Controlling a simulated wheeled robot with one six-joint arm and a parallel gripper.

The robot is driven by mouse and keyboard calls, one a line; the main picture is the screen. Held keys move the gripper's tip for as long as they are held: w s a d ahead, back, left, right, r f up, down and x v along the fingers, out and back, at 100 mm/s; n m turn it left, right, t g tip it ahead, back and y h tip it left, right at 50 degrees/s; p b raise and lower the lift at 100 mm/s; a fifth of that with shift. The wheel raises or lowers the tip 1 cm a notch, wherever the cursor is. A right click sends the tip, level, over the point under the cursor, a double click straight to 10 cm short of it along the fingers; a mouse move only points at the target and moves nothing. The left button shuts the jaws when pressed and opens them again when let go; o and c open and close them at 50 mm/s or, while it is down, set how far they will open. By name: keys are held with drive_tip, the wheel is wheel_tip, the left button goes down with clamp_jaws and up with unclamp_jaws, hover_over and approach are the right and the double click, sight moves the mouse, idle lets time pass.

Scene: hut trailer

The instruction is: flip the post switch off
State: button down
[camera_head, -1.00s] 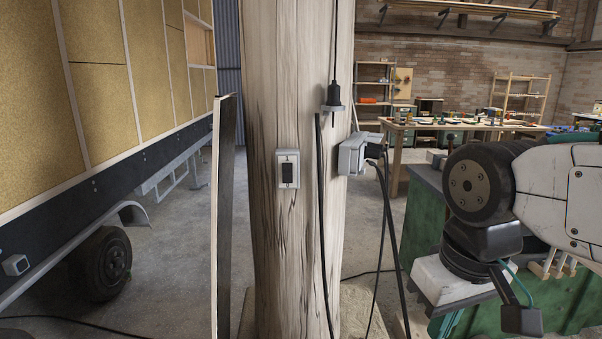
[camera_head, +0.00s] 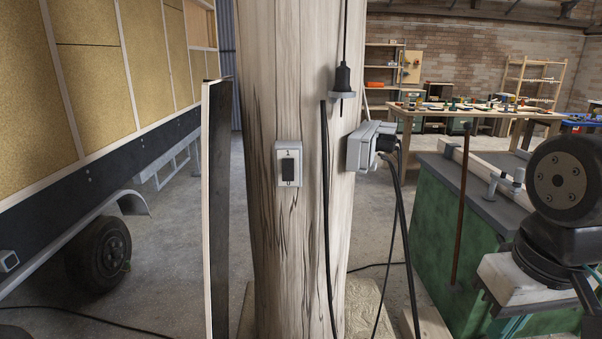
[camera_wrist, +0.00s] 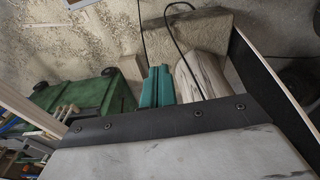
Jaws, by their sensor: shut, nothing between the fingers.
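The post switch (camera_head: 289,165) is a pale grey box with a black rocker, fixed to the front of the wooden post (camera_head: 275,245). A "1" shows above the rocker and a "0" below it. I cannot tell which way the rocker is tilted. In the wrist view my gripper (camera_wrist: 157,86) shows as two teal fingers, shut together and empty, beside the post (camera_wrist: 205,75). The switch cannot be made out in that view. In the head view my arm is at the lower right, apart from the post and switch.
A grey socket box (camera_head: 365,147) with a plug and black cables is on the post's right side. A hanging cable connector (camera_head: 342,80) is above. A dark panel (camera_head: 216,200) stands left of the post. A green cabinet (camera_head: 440,225) is at right; the trailer (camera_head: 95,75) is at left.

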sight(288, 169)
drive_tip(key=w+a+r+n+t+y, duration=0.1)
drive_tip(key=w+a+r+n, duration=0.4)
drive_tip(key=w+a, duration=0.2)
drive_tip(key=w+a+r+n+t+y, duration=0.1)
drive_tip(key=w+a+r+n, duration=0.4)
drive_tip(key=w, duration=0.6)
drive_tip(key=w+a+r+n+t+y, duration=0.1)
drive_tip(key=w+a+r+n, duration=0.4)
drive_tip(key=w+a, duration=0.4)
drive_tip(key=shift+w+r+n+y, duration=0.35)
drive_tip(key=shift+r+n+y, duration=0.05)
drive_tip(key=shift+n, duration=0.5)
drive_tip(key=shift+w+d+r+x, duration=0.15)
drive_tip(key=shift+w+x, duration=0.3)
drive_tip(key=shift+x, duration=1.65)
drive_tip(key=shift+w+d+r+x, duration=0.15)
drive_tip(key=shift+w+x, duration=0.35)
drive_tip(key=shift+x, duration=1.65)
drive_tip(key=shift+w+d+r+x, duration=0.15)
drive_tip(key=shift+w+x, duration=0.3)
drive_tip(key=shift+x, duration=1.65)
